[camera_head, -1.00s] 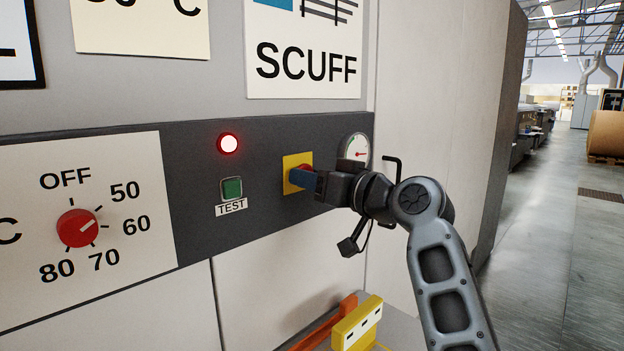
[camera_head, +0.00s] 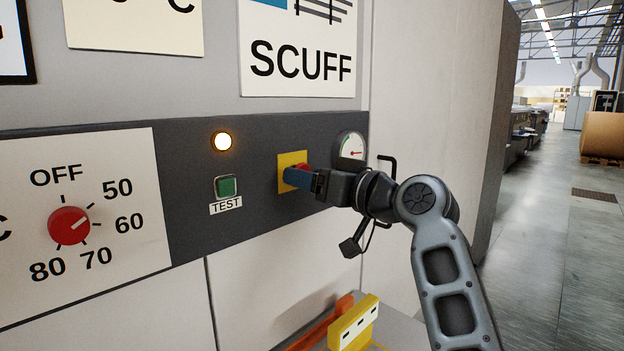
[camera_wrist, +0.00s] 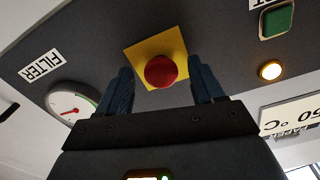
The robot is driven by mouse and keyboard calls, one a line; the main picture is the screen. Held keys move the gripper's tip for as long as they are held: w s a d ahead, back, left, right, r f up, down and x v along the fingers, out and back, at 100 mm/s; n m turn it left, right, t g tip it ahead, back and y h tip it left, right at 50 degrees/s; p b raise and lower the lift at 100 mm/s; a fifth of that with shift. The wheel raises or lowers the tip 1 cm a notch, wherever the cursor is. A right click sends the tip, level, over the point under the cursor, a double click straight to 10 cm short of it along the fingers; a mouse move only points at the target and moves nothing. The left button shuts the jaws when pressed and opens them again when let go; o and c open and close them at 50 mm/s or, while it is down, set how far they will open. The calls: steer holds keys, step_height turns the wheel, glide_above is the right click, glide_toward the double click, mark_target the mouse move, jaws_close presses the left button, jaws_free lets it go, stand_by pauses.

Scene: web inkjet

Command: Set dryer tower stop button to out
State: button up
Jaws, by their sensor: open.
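The red stop button (camera_wrist: 161,71) sits on a yellow square plate (camera_wrist: 141,51) on the dark panel strip. In the head view only a bit of the button (camera_head: 304,168) shows behind my gripper's blue fingers, with the yellow plate (camera_head: 286,160) beside it. My gripper (camera_wrist: 163,88) is open. In the wrist view its two fingers stand on either side of the button, with a gap to each. The fingertips are close to the panel. I cannot tell from these views whether the button is in or out.
An amber lamp (camera_head: 221,141) is lit above the green TEST button (camera_head: 225,187). A round gauge (camera_head: 350,148) is just right of the button. A red temperature knob (camera_head: 69,225) is at left. A yellow object (camera_head: 354,323) lies below my arm. The aisle at right is open floor.

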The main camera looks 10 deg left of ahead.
steer(key=shift+d, duration=0.1)
steer(key=b+v, duration=0.1)
steer(key=v, duration=0.6)
steer(key=shift+s+d, duration=0.25)
steer(key=s+d+f+m+t+h, duration=0.2)
steer(key=s+d+f+m+h, duration=0.15)
steer(key=f, duration=0.65)
steer(key=s+d+f+m+t+h, duration=0.1)
steer(key=s+d+f+m+h, duration=0.2)
steer(key=f, duration=0.7)
steer(key=s+d+f+m+t+h, duration=0.1)
steer(key=s+d+f+h, duration=0.1)
steer(key=s+d+f, duration=0.35)
steer(key=s+d+f+m+h, duration=0.1)
steer(key=s+d+f, duration=0.1)
steer(key=s+f, duration=0.5)
steer(key=s+d+f+h, duration=0.1)
steer(key=s+d+h, duration=0.15)
steer(key=s, duration=0.55)
steer(key=s+d+f+h, duration=0.1)
steer(key=s+d, duration=0.2)
steer(key=s, duration=0.6)
steer(key=s+d+r, duration=0.1)
steer(key=s+r, duration=0.2)
steer(key=s, duration=0.5)
steer(key=s+d+r+h, duration=0.1)
steer(key=s+r, duration=0.2)
steer(key=s, duration=0.5)
steer(key=shift+r+n, duration=0.35)
